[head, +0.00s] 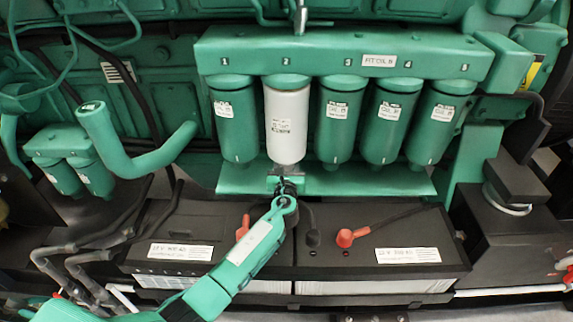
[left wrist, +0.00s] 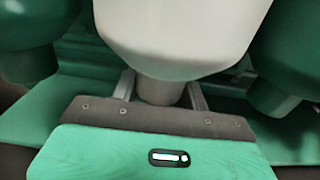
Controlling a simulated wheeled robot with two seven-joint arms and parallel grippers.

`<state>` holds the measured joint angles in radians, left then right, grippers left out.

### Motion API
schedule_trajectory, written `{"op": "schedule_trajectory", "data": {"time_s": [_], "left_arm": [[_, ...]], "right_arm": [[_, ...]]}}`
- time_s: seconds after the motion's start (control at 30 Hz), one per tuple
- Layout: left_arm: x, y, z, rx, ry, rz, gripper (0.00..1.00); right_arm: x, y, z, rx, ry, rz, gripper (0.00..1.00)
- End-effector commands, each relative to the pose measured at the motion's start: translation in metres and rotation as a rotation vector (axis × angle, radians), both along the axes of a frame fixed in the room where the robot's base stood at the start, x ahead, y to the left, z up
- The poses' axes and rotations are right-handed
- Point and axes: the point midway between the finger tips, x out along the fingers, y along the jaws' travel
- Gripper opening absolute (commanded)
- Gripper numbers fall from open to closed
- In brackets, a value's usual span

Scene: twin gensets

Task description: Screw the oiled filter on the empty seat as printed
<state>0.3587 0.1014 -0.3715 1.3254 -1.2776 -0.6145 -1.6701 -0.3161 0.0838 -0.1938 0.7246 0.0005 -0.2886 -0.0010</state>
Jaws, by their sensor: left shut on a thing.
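The white filter (head: 287,122) stands upright under the seat numbered 2 of the green filter header (head: 330,50). Its top meets the header, but I cannot tell how far it is screwed in. My left gripper (head: 286,182) comes from below and is shut on the narrow lower end of the white filter. In the left wrist view the white filter (left wrist: 180,30) fills the top middle, and the two fingers of the left gripper (left wrist: 160,92) stand either side of its grey stub. A printed plate (head: 379,61) on the header reads "FIT OIL" with a small unclear ending. My right gripper is not in view.
Green filters hang at the other seats, with one (head: 235,118) left and one (head: 341,118) right close to the white one. A green shelf (head: 380,181) runs below them. Batteries (head: 405,240) with a red terminal cap (head: 346,238) stand beneath. A green pipe (head: 120,150) is at left.

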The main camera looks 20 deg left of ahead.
Motion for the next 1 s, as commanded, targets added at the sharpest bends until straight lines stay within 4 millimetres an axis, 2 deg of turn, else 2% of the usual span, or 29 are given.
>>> {"op": "schedule_trajectory", "data": {"time_s": [0.83,1.0], "left_arm": [[-0.0012,-0.0004,-0.0003,0.001,0.005,0.000,0.00],[-0.0007,-0.0022,-0.0022,-0.003,0.005,0.066,0.00]], "right_arm": [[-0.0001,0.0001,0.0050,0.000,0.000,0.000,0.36],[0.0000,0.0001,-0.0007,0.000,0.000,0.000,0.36]]}}
